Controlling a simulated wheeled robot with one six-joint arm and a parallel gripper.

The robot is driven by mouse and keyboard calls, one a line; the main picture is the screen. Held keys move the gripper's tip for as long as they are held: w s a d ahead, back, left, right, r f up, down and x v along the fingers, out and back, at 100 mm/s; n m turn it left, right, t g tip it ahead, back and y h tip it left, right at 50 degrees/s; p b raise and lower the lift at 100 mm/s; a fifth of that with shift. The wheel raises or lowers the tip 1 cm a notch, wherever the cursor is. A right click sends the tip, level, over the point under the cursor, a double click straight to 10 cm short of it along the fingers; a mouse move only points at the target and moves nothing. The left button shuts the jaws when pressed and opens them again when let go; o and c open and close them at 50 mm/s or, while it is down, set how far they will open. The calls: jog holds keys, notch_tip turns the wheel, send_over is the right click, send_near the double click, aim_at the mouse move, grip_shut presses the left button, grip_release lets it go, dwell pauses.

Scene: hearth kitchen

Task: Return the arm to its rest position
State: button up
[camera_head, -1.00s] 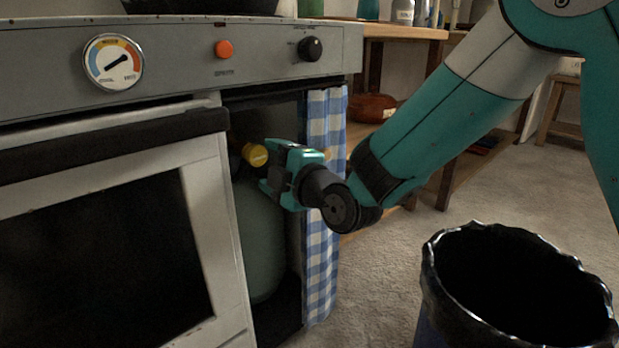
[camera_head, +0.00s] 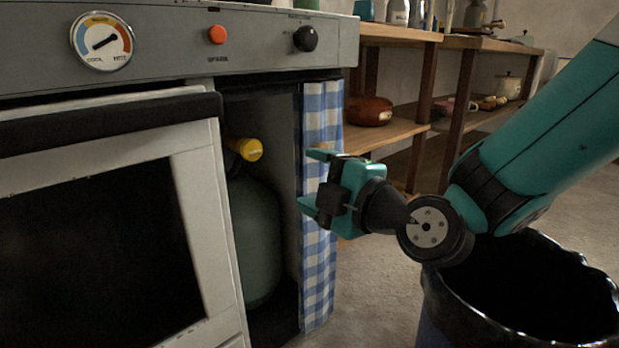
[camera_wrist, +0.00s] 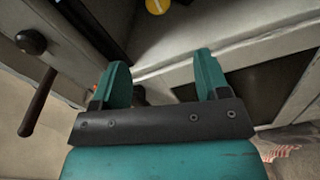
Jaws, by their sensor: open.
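My gripper (camera_head: 308,178) is open and empty in the head view. It is in front of the blue checked curtain (camera_head: 322,240) at the right side of the stove, pointing left toward the open compartment. The arm comes in from the right, above the black bin. In the wrist view my gripper's two teal fingers (camera_wrist: 160,80) are apart with nothing between them. The yellow valve knob (camera_head: 248,149) on the green gas bottle (camera_head: 258,240) stands clear of the fingers, and it also shows at the top of the wrist view (camera_wrist: 157,6).
The stove (camera_head: 170,62) with its oven door (camera_head: 196,200) fills the left. A black bin (camera_head: 440,300) stands under my arm at lower right. Wooden shelves (camera_head: 395,131) with a brown pot (camera_head: 369,111) are behind. Some floor is free between curtain and bin.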

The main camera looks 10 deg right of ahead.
jog(key=s+d+r+m+g+h+p, duration=0.35)
jog(key=s+r+m+g+p, duration=0.4)
jog(key=s+p, duration=0.25)
jog(key=s+d+r+m+g+h+p, duration=0.2)
jog(key=s+d+r+m+g+p, duration=0.2)
jog(key=s+r+m+g+p, duration=0.45)
notch_tip(320, 180, up, 34)
jog(key=s+n+t+p, duration=0.1)
jog(key=s+p, duration=0.1)
jog(key=p, duration=3.5)
jog(key=shift+a, duration=0.25)
